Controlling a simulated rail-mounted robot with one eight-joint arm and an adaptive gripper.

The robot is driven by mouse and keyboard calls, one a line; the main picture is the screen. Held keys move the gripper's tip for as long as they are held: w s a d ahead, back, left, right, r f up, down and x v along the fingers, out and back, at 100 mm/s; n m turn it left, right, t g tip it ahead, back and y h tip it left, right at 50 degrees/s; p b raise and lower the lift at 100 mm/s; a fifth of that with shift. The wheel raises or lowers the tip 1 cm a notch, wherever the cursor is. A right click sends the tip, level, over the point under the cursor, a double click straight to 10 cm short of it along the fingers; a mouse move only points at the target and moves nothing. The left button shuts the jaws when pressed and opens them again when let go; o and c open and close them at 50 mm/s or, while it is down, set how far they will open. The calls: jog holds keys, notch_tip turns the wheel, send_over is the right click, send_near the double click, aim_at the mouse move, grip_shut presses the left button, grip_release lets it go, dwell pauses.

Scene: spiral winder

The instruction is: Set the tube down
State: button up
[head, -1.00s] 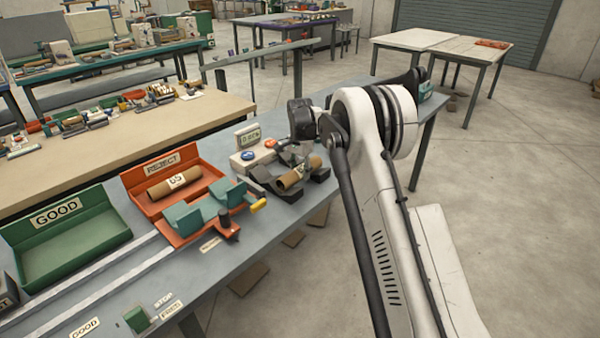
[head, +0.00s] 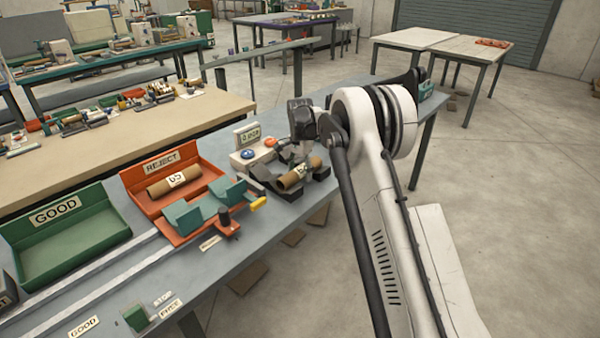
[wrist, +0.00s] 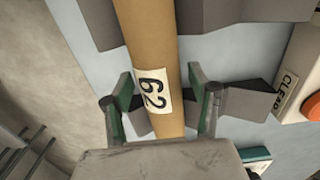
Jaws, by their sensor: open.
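A brown cardboard tube labelled 62 lies across dark V-shaped rests in the wrist view (wrist: 153,62); it also shows in the head view (head: 299,173). My gripper (wrist: 163,84) is open, with one green-padded finger on each side of the tube and visible gaps between. In the head view my gripper (head: 302,152) is just above the tube and partly hidden by my arm. The dark rests (head: 262,178) stand on the grey-blue bench. The tube's far end runs out of the wrist view.
The orange REJECT tray (head: 139,196) holds another tube, labelled 65 (head: 174,181). The green GOOD tray (head: 20,260) is empty. A teal clamp fixture (head: 190,214) sits in front of the REJECT tray.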

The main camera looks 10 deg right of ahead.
aim_at(300, 167)
notch_tip(300, 167, up, 12)
jog(key=s+r+n+t, duration=0.2)
jog(key=s+r+n, duration=0.1)
jog(key=s+r, duration=0.8)
jog(key=s+r+n+t, duration=0.25)
jog(key=s+r, duration=0.45)
jog(key=s, duration=0.7)
jog(key=s+f+n+t, duration=0.1)
jog(key=s+f, duration=0.3)
jog(key=s, duration=0.9)
jog(key=s+f+n+t, duration=0.1)
jog(key=s+f+n, duration=0.3)
jog(key=s, duration=0.9)
jog(key=shift+s+t+p, duration=0.25)
jog(key=shift+t+p, duration=0.1)
